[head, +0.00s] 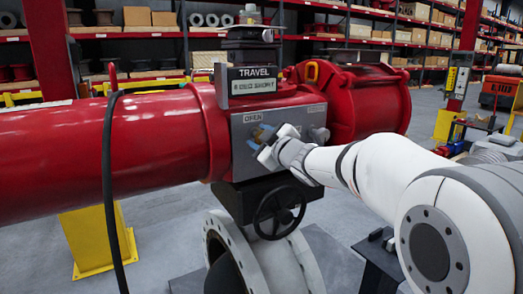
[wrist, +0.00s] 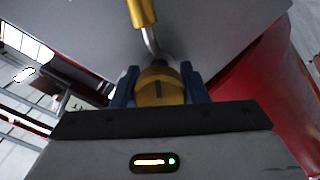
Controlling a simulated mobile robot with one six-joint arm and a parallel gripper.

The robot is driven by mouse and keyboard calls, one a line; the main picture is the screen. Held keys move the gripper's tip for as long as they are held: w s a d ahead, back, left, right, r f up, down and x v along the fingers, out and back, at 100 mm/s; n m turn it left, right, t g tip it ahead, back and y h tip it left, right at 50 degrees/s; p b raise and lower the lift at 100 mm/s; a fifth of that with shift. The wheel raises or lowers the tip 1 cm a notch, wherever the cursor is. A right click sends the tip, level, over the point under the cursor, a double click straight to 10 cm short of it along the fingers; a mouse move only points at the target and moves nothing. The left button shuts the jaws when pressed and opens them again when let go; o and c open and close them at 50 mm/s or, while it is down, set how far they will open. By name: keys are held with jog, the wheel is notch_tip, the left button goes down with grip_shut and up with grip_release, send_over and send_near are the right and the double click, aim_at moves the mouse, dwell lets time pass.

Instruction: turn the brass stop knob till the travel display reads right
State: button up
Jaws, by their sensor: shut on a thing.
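The brass stop knob (wrist: 160,88) sits between the two blue fingers of my gripper (wrist: 160,85) in the wrist view. The fingers are shut on its sides. In the head view my gripper (head: 264,140) is at the grey plate (head: 240,162) under the "OPEN" label, and it hides most of the knob. The travel display (head: 254,86) on top of the red actuator (head: 150,135) reads "TRAVEL" above a line that seems to end in "SHORT"; its first characters are hard to make out.
A second fitting (head: 319,135) is on the plate, right of my gripper. A black handwheel (head: 279,212) is below. A bent metal rod with a brass-coloured handle (wrist: 142,14) is just above the knob. A black hose (head: 109,190) hangs over the red cylinder at left.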

jog(key=n+b, duration=0.3)
jog(key=n, duration=0.1)
jog(key=shift+f+n, duration=0.15)
jog(key=shift+n, duration=0.15)
jog(key=shift+n+b, duration=1.6)
jog(key=shift+n, duration=0.7)
jog(key=shift+r, duration=0.2)
jog(key=o, duration=1)
jog(key=shift+f, duration=0.1)
jog(key=v, duration=0.8)
jog(key=shift+w+b, duration=0.1)
jog(key=shift+b, duration=0.2)
